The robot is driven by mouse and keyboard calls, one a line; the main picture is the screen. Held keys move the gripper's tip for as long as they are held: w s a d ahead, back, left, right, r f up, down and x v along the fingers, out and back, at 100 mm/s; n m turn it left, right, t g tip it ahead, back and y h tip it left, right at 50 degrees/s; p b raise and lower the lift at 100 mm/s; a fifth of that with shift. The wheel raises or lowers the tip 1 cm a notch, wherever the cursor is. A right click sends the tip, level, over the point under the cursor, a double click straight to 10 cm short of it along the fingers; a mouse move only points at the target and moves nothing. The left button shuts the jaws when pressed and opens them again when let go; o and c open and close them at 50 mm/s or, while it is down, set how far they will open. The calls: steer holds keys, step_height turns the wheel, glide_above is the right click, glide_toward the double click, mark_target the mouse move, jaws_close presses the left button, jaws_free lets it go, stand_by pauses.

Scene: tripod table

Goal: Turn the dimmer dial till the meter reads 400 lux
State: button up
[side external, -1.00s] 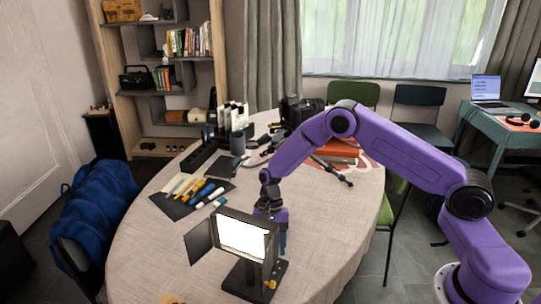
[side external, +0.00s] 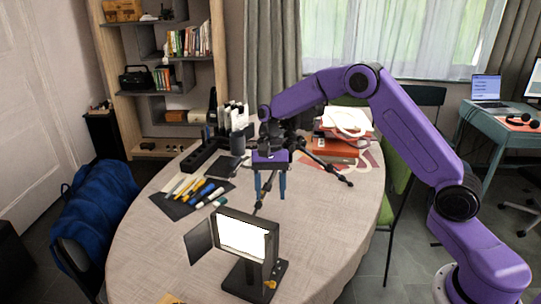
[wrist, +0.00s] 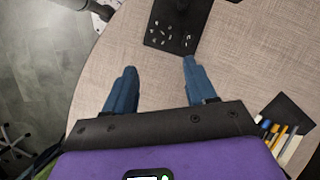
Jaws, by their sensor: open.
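A dark panel lamp (side external: 218,218) with a bright white face stands upright on a base near the front of the table. A small yellow-orange knob (side external: 271,284), likely the dimmer dial, sits low at its right side. My gripper (side external: 270,192) is above the table behind the lamp, fingers pointing down, apart and empty. In the wrist view its two blue fingers (wrist: 157,88) are spread with bare table between them. A dark body with pale specks (wrist: 165,38) beyond them seems to be the lamp from behind. I cannot make out a meter reading.
A dark mat with pens and markers (side external: 186,192) lies left of my gripper. A small black tripod (side external: 331,173) stands behind it at right, near stacked books (side external: 335,148). A black organizer (side external: 199,157) is at back left.

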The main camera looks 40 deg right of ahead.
step_height(320, 180, up, 10)
steer(key=shift+r, duration=0.25)
stand_by(0.6)
steer(key=s+a+f+n+t+h, duration=0.2)
steer(key=s+f+n, duration=0.1)
steer(key=f+n, duration=0.25)
steer(key=s+a+f+n+t+h, duration=0.1)
steer(key=s+a+f+n+t, duration=0.15)
steer(key=f+n, duration=0.35)
steer(key=shift+m+g, duration=0.45)
step_height(320, 180, down, 18)
steer(key=shift+s+a+r, duration=0.1)
steer(key=shift+a, duration=0.05)
jaws_close()
